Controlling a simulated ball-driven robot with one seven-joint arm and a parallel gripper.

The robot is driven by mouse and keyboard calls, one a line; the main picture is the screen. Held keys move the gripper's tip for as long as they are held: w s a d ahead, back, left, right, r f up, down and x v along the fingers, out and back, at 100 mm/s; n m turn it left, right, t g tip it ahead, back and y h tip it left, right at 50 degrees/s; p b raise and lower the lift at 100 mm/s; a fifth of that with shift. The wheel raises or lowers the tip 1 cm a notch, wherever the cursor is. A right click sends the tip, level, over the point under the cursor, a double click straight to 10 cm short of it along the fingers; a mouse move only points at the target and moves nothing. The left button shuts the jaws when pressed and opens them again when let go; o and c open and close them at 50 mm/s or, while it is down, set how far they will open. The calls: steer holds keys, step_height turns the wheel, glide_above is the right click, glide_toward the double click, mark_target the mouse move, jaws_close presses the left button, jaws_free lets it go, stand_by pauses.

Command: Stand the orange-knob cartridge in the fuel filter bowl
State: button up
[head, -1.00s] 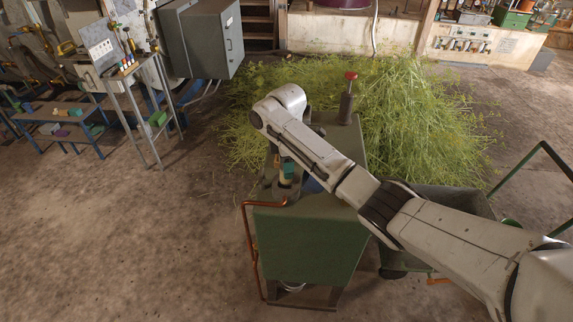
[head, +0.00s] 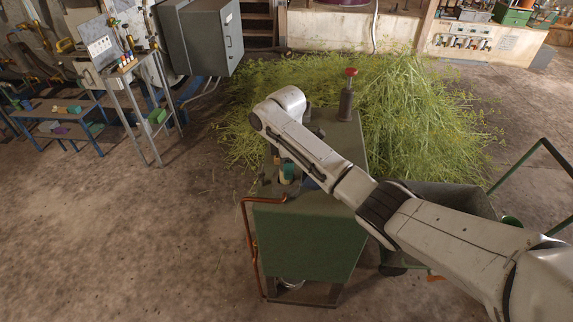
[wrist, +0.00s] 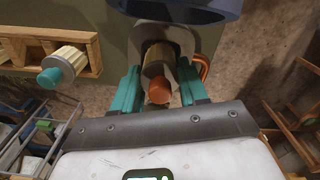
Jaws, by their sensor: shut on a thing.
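In the wrist view, my gripper (wrist: 158,88) is shut on the orange-knob cartridge (wrist: 156,62), with one teal finger on each side. The orange knob faces the camera, and the pale body points away from it. The body lines up with the dark opening of a grey bowl (wrist: 184,45), which looks like the fuel filter bowl. I cannot tell how deep the cartridge's far end is in the bowl or whether they touch. In the head view, my forearm hides most of the gripper (head: 287,172) above the green cabinet (head: 312,240).
A blue rounded thing (wrist: 180,8) is close beyond the bowl. A red-topped post (head: 346,95) stands on the cabinet. An orange pipe (head: 250,235) runs down its left side.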

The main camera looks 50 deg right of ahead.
steer(key=shift+f+b, duration=0.5)
steer(key=shift+f, duration=0.55)
steer(key=o, duration=1.2)
steer(key=shift+r, duration=0.1)
step_height(320, 180, up, 11)
steer(key=shift+f, duration=0.2)
